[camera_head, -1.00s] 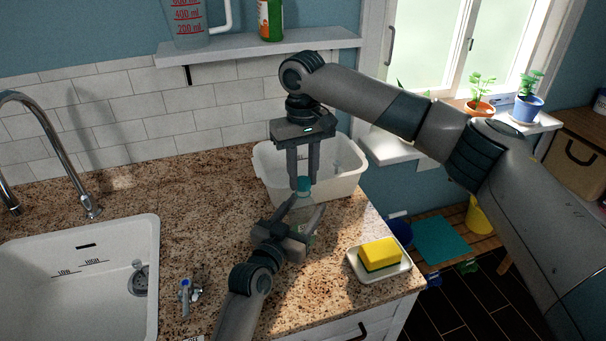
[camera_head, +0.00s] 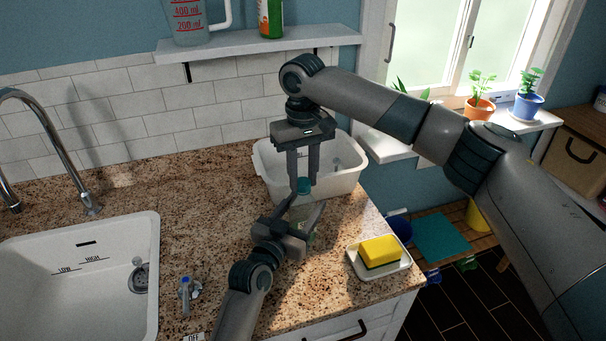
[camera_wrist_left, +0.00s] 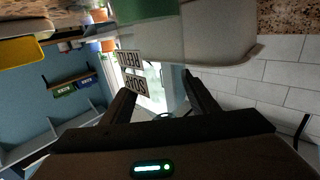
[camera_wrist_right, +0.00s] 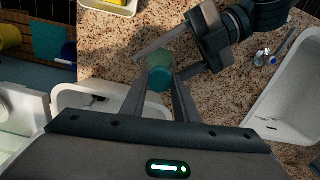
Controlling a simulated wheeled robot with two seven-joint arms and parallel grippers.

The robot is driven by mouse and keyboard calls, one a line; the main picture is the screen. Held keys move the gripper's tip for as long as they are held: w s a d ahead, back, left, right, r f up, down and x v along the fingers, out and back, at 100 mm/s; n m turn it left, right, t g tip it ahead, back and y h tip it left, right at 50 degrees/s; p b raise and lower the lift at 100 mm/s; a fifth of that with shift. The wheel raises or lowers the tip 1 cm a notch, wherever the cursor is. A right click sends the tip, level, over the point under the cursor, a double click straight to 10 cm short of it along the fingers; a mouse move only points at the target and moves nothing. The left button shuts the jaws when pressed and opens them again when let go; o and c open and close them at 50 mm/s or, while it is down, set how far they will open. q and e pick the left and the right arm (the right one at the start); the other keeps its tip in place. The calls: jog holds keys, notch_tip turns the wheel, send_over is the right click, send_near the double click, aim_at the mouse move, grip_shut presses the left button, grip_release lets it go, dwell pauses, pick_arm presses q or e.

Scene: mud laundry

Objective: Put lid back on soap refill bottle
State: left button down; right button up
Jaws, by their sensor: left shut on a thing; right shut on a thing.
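The clear, pale green soap refill bottle (camera_head: 301,214) stands over the counter in front of the white tub. Its SOAP REFILL label (camera_wrist_left: 136,72) shows in the left wrist view. My left gripper (camera_head: 297,210) is shut on the bottle's body from the front, with a finger on each side. The teal lid (camera_head: 304,186) is at the top of the bottle, between the fingertips of my right gripper (camera_head: 303,180), which points down and is shut on it. In the right wrist view the lid (camera_wrist_right: 159,79) covers the bottle's mouth; whether it is seated is unclear.
The white tub (camera_head: 345,185) is close behind the bottle. A yellow sponge (camera_head: 379,250) lies on a white dish (camera_head: 400,266) at the right counter edge. The sink (camera_head: 75,275) is at left. The counter between sink and bottle is mostly clear.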

jog(key=m, duration=0.6)
jog(key=shift+m, duration=0.3)
jog(key=m, duration=1.2)
jog(key=shift+m, duration=0.3)
jog(key=m, duration=0.4)
jog(key=shift+m, duration=0.3)
jog(key=m, duration=0.3)
jog(key=o, duration=1)
